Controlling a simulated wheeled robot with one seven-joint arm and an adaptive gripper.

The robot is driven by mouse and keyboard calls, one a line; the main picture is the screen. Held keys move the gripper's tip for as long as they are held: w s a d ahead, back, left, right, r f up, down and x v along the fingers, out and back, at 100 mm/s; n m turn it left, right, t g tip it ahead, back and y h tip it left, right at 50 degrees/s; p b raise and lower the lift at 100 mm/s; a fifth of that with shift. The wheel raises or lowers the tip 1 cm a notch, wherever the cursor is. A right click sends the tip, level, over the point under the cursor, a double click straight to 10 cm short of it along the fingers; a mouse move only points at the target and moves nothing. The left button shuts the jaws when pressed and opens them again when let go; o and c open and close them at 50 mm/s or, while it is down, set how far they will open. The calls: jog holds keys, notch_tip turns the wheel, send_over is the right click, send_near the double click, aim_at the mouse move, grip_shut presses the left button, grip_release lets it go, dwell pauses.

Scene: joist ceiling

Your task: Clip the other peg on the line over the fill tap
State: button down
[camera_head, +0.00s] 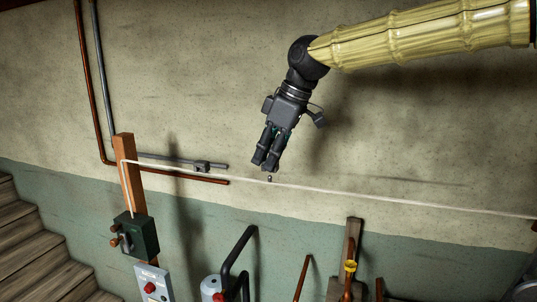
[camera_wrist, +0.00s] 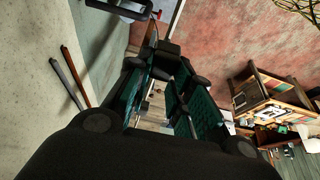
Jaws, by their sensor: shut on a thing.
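A pale line (camera_head: 400,198) runs from a wooden post (camera_head: 131,185) at the left, sloping down to the right edge. My gripper (camera_head: 265,166) points down in front of the wall, its fingertips just above the line in the picture. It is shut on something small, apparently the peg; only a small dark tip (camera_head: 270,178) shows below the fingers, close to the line. I cannot tell whether it touches the line. In the wrist view the fingers (camera_wrist: 165,58) with teal pads hide most of what they hold. A yellow-handled fitting (camera_head: 350,267), possibly the fill tap, is lower right of my gripper.
A dark box with a lever (camera_head: 136,236) is on the post, above a grey panel with a red button (camera_head: 152,284). Pipes (camera_head: 180,170) run along the wall behind the line. Wooden steps (camera_head: 35,250) are at the left. The wall right of my gripper is clear.

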jog(key=shift+f+b, duration=0.45)
jog(key=shift+f, duration=1)
dwell(0.3)
jog(key=c, duration=1.2)
grip_release()
jog(key=shift+r, duration=0.1)
